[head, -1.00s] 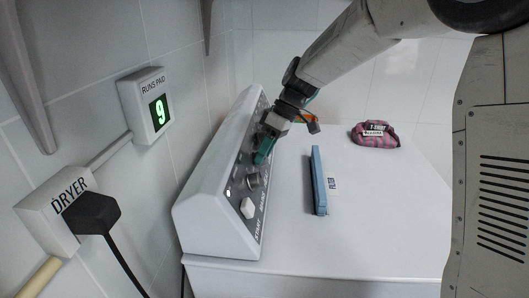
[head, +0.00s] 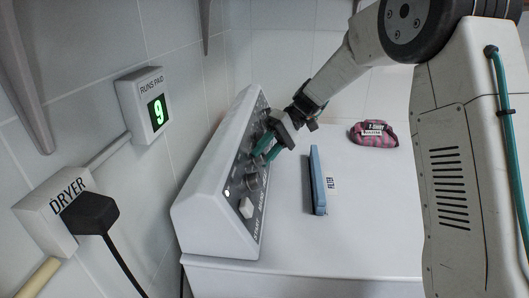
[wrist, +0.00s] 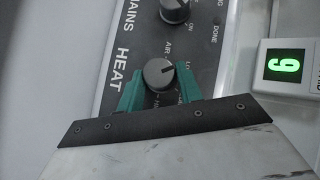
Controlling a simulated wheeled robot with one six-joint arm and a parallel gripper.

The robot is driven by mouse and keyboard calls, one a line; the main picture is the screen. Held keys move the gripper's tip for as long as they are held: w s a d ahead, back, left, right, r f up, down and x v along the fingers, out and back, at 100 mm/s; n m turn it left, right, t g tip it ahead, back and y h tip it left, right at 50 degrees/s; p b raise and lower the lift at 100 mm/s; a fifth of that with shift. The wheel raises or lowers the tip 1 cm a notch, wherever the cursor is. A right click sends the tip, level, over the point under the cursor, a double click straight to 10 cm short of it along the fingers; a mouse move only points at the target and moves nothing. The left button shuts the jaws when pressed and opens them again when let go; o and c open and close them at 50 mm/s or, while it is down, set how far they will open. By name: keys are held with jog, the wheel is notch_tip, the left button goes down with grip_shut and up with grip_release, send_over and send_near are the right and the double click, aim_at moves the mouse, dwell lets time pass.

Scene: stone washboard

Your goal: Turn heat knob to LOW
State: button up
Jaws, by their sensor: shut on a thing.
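The heat knob (wrist: 159,74) is a round grey knob on the dark control panel, beside the word HEAT. In the wrist view my gripper (wrist: 160,84) has one teal finger on each side of it and is shut on it. AIR is printed above the knob, and a partly covered label starting with L is at its right. A pale mark on the knob seems to point up and right; its exact setting is hard to tell. In the head view my gripper (head: 265,147) reaches the sloped panel, and its fingers largely hide the knob.
A second knob (head: 252,180) and a white start button (head: 247,208) sit nearer on the panel. A blue filter (head: 317,182) and a pink striped bundle (head: 373,134) lie on the white top. The wall display (head: 157,111) reads 9. A black plug (head: 91,213) is at the left.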

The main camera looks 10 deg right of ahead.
jog(key=shift+w, duration=0.1)
dwell(0.3)
jog(key=o, duration=1)
jog(key=shift+d, duration=0.1)
jog(key=v, duration=0.7)
jog(key=shift+w+d+r, duration=0.15)
jog(key=shift+w+d, duration=0.05)
jog(key=shift+d, duration=0.1)
jog(key=shift+m, duration=0.3)
